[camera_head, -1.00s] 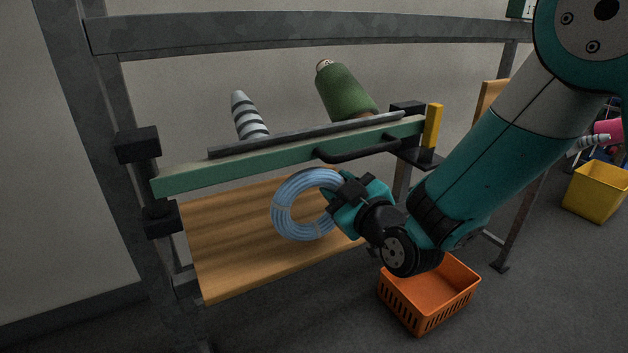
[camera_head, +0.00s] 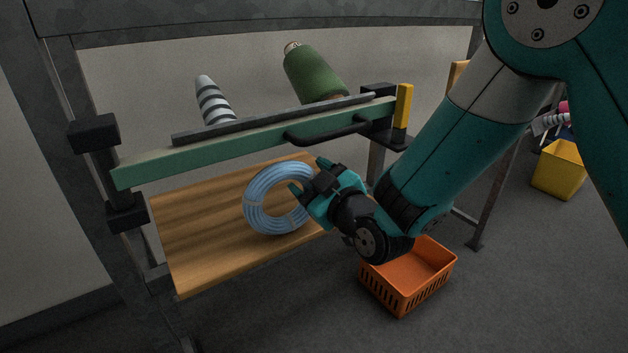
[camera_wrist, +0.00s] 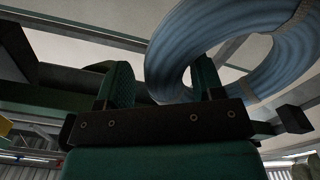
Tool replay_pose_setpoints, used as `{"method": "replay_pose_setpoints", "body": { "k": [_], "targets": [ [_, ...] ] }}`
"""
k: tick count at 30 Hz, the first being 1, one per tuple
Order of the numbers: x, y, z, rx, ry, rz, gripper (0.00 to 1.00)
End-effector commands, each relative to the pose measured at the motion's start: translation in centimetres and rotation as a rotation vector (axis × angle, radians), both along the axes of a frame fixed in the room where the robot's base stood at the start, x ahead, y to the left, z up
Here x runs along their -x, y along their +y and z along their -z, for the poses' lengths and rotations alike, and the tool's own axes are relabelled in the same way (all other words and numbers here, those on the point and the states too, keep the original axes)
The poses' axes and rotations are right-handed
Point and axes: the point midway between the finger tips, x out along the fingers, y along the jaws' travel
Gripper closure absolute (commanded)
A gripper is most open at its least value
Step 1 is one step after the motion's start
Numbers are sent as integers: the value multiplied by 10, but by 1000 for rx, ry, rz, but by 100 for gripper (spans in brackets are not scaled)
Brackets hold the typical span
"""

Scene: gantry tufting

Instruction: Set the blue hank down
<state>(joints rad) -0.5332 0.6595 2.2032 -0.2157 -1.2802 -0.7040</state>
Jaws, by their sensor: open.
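The blue hank (camera_head: 254,212), a coiled ring of light blue cord with pale ties, is at the wooden shelf (camera_head: 190,245) under the green bar. It looks upright or leaning, with its lower edge at the board. My gripper (camera_head: 308,178) is at the hank's right side, its jaws open. In the wrist view the hank (camera_wrist: 200,40) fills the upper right, in front of and beside the open fingers (camera_wrist: 160,85). Whether a finger still touches the hank is hard to tell. The hank's right edge is partly hidden by my gripper.
A green sliding bar (camera_head: 240,145) with a black handle (camera_head: 330,133) crosses just above my gripper. A striped cone (camera_head: 214,100) and a green cone (camera_head: 312,72) stand behind it. An orange crate (camera_head: 410,285) and a yellow bin (camera_head: 560,170) are on the floor.

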Motion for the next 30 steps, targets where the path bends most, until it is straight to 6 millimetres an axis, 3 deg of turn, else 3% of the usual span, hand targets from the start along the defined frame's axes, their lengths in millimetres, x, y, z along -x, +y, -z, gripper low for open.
{"method": "replay_pose_setpoints", "body": {
  "k": [4,8,21,30],
  "targets": [
    [1,-1,-2,-1,0,1,39],
    [14,-11,3,-1,0,2,39],
    [84,-56,4,-2,-7,-2,39],
    [97,-63,1,1,-6,-11,39]
  ]
}}
